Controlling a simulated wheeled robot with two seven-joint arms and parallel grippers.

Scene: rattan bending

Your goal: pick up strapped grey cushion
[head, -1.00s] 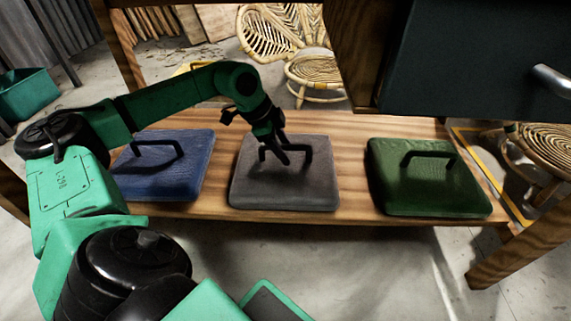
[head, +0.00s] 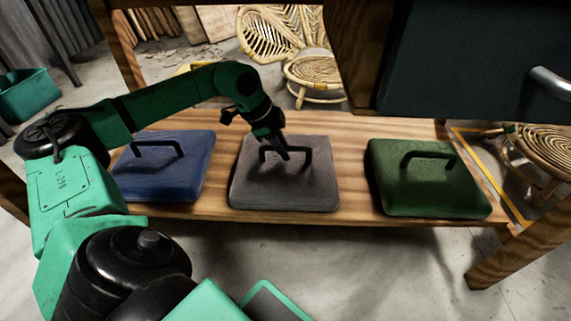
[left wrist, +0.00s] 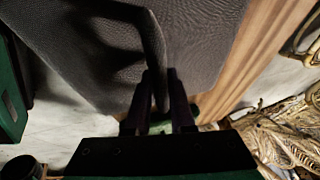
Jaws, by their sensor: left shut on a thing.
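The strapped grey cushion (head: 305,190) lies flat on the wooden shelf (head: 352,150), between a blue and a green cushion. A dark strap (head: 306,152) arches over its top. My left gripper (head: 284,155) reaches down from above and is shut on that strap. In the left wrist view the two fingers of my left gripper (left wrist: 162,95) stand on either side of the strap, with the grey cushion's weave (left wrist: 205,35) beyond. My right gripper is in neither view.
A strapped blue cushion (head: 165,180) lies to the left and a strapped green cushion (head: 430,190) to the right, both apart from the grey one. A dark cabinet (head: 465,70) overhangs the right side. Rattan chairs (head: 312,70) stand behind. A green bin (head: 28,95) is at far left.

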